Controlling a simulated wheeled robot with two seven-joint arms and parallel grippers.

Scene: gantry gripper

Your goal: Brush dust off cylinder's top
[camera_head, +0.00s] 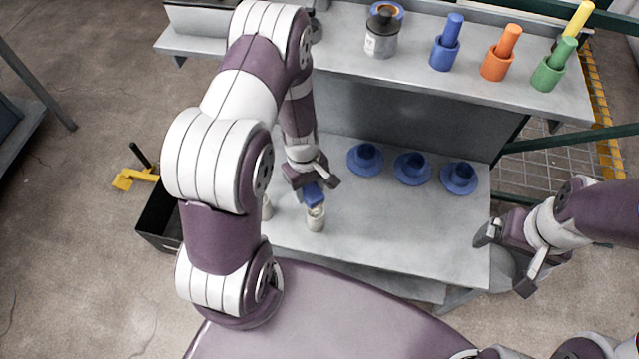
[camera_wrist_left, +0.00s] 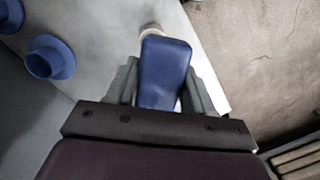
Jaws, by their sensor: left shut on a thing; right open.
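My left gripper (camera_head: 314,181) is shut on a blue brush (camera_head: 314,193), whose blue block also fills the middle of the left wrist view (camera_wrist_left: 164,72). My right gripper (camera_head: 508,262) is open and empty at the table's right edge.
Several blue flanged cups (camera_head: 412,167) stand in a row on the table (camera_head: 390,235), behind and right of the cylinder. The raised shelf (camera_head: 345,62) holds a jar (camera_head: 381,36) and coloured holders with pegs (camera_head: 498,62). A black bin (camera_head: 158,222) is at the left.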

